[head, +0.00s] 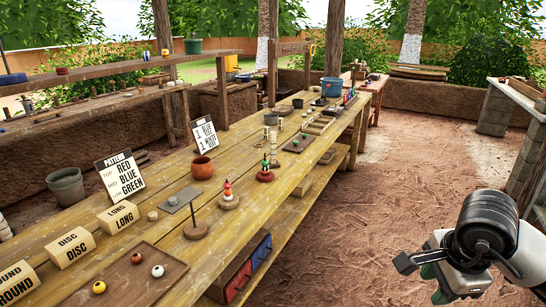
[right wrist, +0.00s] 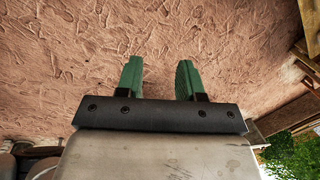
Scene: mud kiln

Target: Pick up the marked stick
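I cannot pick out a marked stick for certain in either view. A thin upright rod on a round brown base (head: 195,230) stands near the front edge of the long wooden table (head: 235,212). My right gripper (head: 437,284) is at the lower right of the head view, over the dirt floor and well apart from the table. In the right wrist view its two green fingers (right wrist: 158,82) are spread with bare ground behind and nothing between them. My left gripper is not in view.
The table holds a brown pot (head: 202,168), a sign reading red, blue, green (head: 125,178), labelled wooden blocks (head: 118,217) and a tray with small balls (head: 130,278). A grey bucket (head: 66,187) is at the left. The dirt floor (head: 350,220) right of the table is clear.

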